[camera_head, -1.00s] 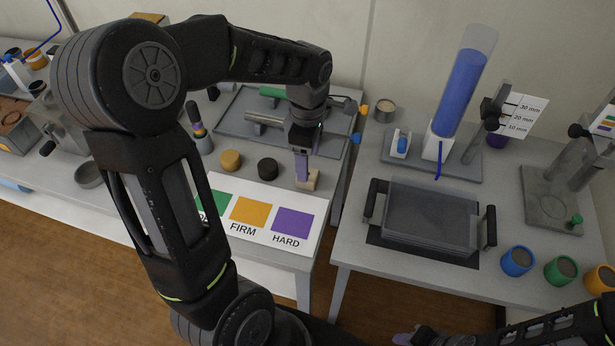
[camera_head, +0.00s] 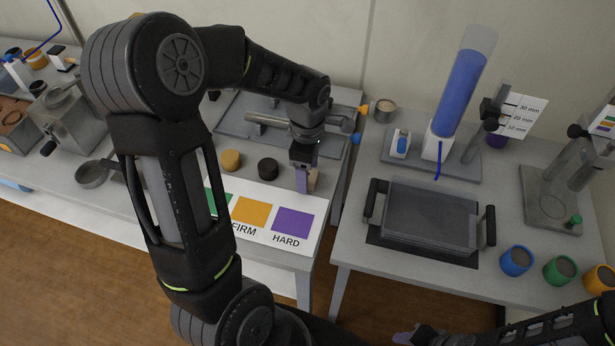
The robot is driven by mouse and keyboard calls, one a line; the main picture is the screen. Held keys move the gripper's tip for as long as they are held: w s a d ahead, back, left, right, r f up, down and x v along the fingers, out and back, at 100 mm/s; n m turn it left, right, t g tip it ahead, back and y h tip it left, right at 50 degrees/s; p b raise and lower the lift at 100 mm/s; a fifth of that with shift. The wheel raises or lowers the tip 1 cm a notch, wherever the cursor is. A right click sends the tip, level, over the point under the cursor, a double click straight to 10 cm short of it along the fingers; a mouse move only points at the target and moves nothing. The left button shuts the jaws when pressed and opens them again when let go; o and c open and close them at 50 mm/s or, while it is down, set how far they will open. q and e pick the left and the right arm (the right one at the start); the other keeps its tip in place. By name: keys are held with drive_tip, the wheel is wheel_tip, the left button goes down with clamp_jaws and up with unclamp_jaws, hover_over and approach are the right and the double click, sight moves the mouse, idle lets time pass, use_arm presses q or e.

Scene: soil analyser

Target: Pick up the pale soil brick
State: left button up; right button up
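The pale soil brick (camera_head: 313,179) is at the right end of the left table, just behind the HARD patch of the colour card. A finger covers the brick's left part, and only a narrow pale strip shows on the right. I cannot tell whether the fingers are closed on the brick or whether it is off the table. My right gripper (camera_head: 410,338) shows only partly at the bottom edge, and its opening is unclear.
The colour card (camera_head: 270,217) lies in front. A grey metal tray (camera_head: 225,131) with a cylinder is behind. A gap separates the right table (camera_head: 350,262), which holds a black-handled tray (camera_head: 430,215).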

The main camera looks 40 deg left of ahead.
use_arm(q)
clamp_jaws()
idle(0.5)
drive_tip(key=shift+r, duration=0.1)
wheel_tip(320, 180, up, 10)
idle(0.6)
idle(0.5)
